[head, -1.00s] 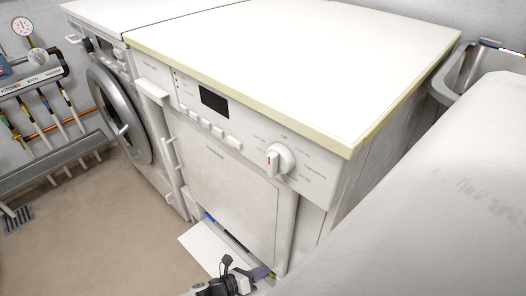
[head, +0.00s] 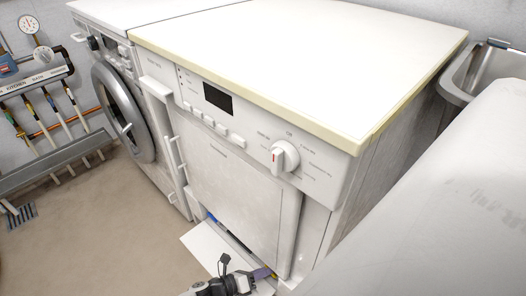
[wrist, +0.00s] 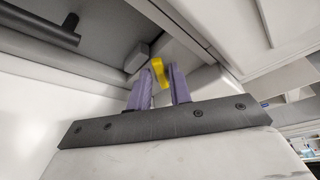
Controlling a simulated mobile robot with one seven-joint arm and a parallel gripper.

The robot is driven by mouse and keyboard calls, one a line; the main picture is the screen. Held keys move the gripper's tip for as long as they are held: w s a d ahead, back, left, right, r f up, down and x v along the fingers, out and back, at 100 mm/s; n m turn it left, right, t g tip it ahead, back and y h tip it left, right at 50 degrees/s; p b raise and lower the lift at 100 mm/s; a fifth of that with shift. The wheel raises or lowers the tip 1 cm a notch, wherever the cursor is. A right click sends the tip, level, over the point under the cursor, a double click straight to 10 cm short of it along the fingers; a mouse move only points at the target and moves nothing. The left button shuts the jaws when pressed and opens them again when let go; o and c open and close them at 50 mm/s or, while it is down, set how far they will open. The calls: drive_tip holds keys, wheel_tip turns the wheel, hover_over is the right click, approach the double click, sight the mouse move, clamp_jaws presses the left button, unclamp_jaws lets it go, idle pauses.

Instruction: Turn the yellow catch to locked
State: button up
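The yellow catch (wrist: 159,73) shows in the wrist view at the tips of my gripper (wrist: 162,78). It is a small bent piece under the edge of a white panel. My gripper's two purple fingers stand apart, one on each side of the catch's lower part, with a gap visible between them. I cannot tell whether either finger touches it. In the head view my gripper (head: 263,273) is low at the dryer's bottom front, by the open lower flap (head: 208,245).
The white dryer (head: 240,150) has a dial (head: 284,157) on its front. A front-loading washer (head: 122,110) stands to its left. A wall rack of hoses (head: 40,100) is at far left. A grey basin (head: 490,65) is at right. The floor in front is clear.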

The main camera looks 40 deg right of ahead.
drive_tip(key=p+v, duration=0.1)
drive_tip(key=v, duration=1.3)
drive_tip(key=shift+s, duration=0.1)
